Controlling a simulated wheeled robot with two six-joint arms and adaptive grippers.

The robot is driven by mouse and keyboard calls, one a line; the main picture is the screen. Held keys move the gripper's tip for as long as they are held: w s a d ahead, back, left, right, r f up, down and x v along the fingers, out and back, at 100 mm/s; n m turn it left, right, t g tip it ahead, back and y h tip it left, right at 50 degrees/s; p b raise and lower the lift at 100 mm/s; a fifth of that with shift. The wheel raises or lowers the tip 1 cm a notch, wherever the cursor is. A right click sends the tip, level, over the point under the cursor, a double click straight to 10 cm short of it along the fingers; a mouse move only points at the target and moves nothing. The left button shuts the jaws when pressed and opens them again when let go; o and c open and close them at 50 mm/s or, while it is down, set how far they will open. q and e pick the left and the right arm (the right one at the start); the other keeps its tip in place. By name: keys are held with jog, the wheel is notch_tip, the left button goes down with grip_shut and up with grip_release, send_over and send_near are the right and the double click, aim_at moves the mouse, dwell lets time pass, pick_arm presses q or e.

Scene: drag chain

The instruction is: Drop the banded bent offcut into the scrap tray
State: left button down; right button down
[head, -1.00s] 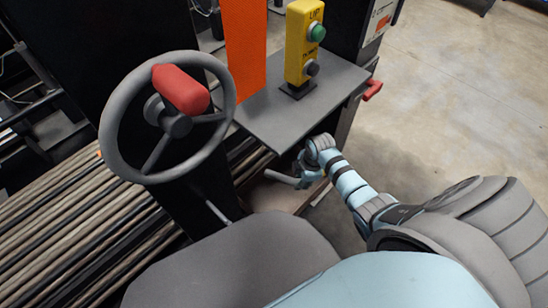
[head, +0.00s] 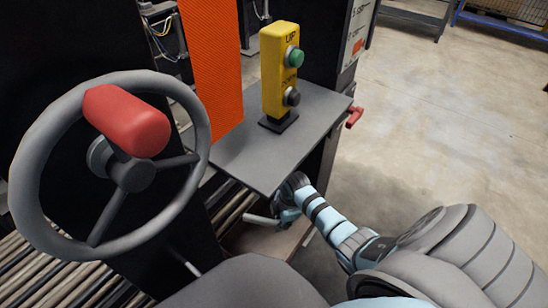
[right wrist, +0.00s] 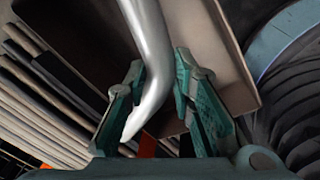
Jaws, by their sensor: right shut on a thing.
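A grey bent tube, the offcut (head: 262,220), sticks out to the left from my right gripper (head: 283,207) in the head view. In the right wrist view the smooth grey offcut (right wrist: 150,50) runs between the two green fingers of my right gripper (right wrist: 158,92), which is shut on it. No band shows on the visible part. A shallow brownish tray (head: 265,243) lies below the offcut, under the grey shelf. In the right wrist view the tray (right wrist: 235,75) is behind the fingers, with a raised rim. My left gripper is out of view.
The grey shelf (head: 290,140) overhangs close above my right gripper and carries a yellow button box (head: 281,75). A handwheel (head: 35,190) with a red knob stands at the left. Long bars (head: 45,275) lie below it. Open floor (head: 450,120) is at the right.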

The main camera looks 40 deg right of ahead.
jog(key=c, duration=1.3)
grip_release()
notch_tip(320, 180, up, 12)
jog(key=s, duration=0.2)
jog(key=shift+d, duration=0.25)
jog(key=shift+f, duration=0.1)
